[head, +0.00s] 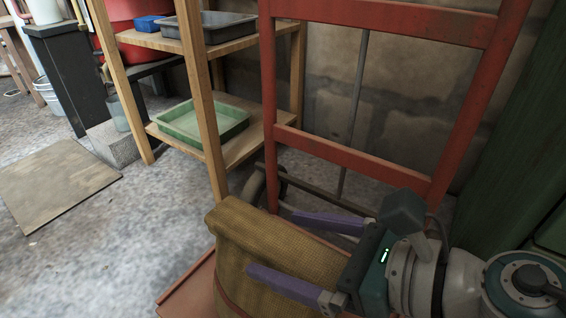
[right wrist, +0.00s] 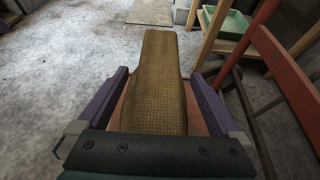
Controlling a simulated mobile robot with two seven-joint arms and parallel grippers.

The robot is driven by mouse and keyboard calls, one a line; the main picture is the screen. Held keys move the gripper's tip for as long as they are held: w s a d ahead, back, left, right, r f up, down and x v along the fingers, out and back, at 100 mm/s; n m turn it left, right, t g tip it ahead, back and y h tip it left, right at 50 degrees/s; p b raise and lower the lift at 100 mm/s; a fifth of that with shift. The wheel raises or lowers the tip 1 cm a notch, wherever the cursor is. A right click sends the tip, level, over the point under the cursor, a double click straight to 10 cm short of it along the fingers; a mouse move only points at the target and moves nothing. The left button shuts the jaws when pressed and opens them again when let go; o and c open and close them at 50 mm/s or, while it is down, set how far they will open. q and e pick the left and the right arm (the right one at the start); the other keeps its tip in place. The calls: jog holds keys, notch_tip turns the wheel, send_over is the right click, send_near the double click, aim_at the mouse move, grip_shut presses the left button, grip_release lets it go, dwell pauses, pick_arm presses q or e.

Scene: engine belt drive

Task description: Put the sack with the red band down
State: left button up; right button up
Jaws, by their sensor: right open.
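The brown woven sack (head: 236,232) stands upright at the bottom middle of the head view, with a thin dark red band (head: 224,291) around its side. It is on the reddish base plate (head: 183,288) of a red hand truck (head: 355,150). My right gripper (head: 277,245) is open, with one purple finger on each side of the sack's top. In the right wrist view the sack (right wrist: 158,95) lies between the spread fingers, with gaps beside its narrow top. The sack's lower part is out of frame. My left gripper is not in view.
A wooden shelf (head: 208,100) with a green tray (head: 205,122) and a grey tray (head: 212,24) stands behind the sack. A wall is behind the truck, and a green surface (head: 510,150) is at the right.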

jog(key=p+v, duration=0.4)
jog(key=v, duration=0.7)
jog(key=w+d+r+m+t+h, duration=0.4)
jog(key=d+r+m+h, duration=0.1)
jog(key=m, duration=0.6)
jog(key=w+d+r+m+t+h, duration=0.3)
jog(key=d+r+m+t+h, duration=0.15)
jog(key=m, duration=0.65)
jog(key=s+d+f+m+g+h, duration=0.45)
jog(key=s+m+g, duration=0.3)
jog(key=m, duration=0.85)
jog(key=s+a+f+m+g+y, duration=0.3)
jog(key=s+a+m+g, duration=0.2)
jog(key=s, duration=0.6)
jog(key=shift+a+m, duration=0.35)
jog(key=shift+m, duration=0.55)
jog(key=shift+r, duration=0.1)
